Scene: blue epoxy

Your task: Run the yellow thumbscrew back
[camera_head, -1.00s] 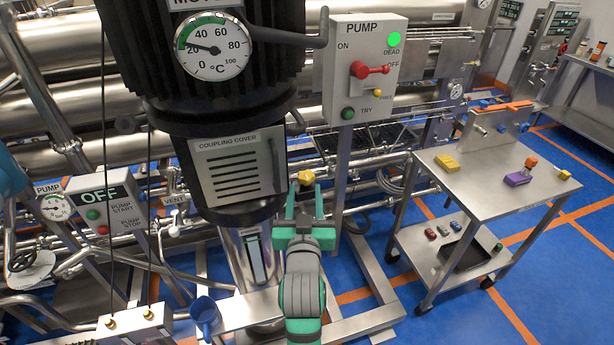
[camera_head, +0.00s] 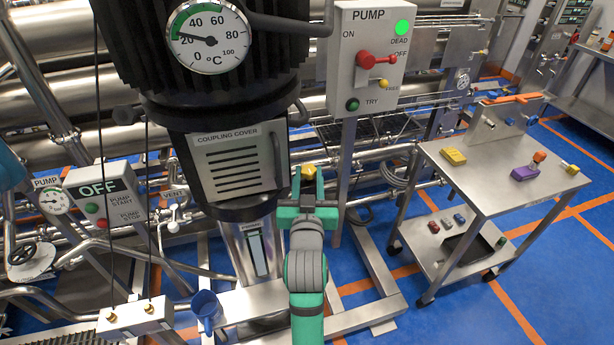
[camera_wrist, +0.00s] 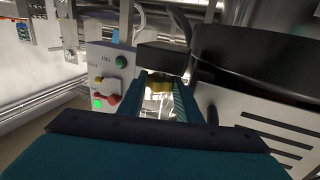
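The yellow thumbscrew (camera_head: 308,172) is a small knob beside the lower right edge of the coupling cover (camera_head: 234,165). My gripper (camera_head: 308,181) is just below it in the head view, with its two green fingers pointing up at it. In the wrist view, the thumbscrew (camera_wrist: 160,80) appears between the far ends of my fingers (camera_wrist: 160,92), partly hidden under a dark bar. The fingers are apart, and I see no clear contact with the knob. Its shaft is hidden.
The pump box (camera_head: 366,62), with a red switch and a lit green lamp, stands above and right of my gripper. The dark motor (camera_head: 225,85) is above left. A steel cart (camera_head: 480,178) with small parts is at the right. Blue floor (camera_head: 455,320) shows in front.

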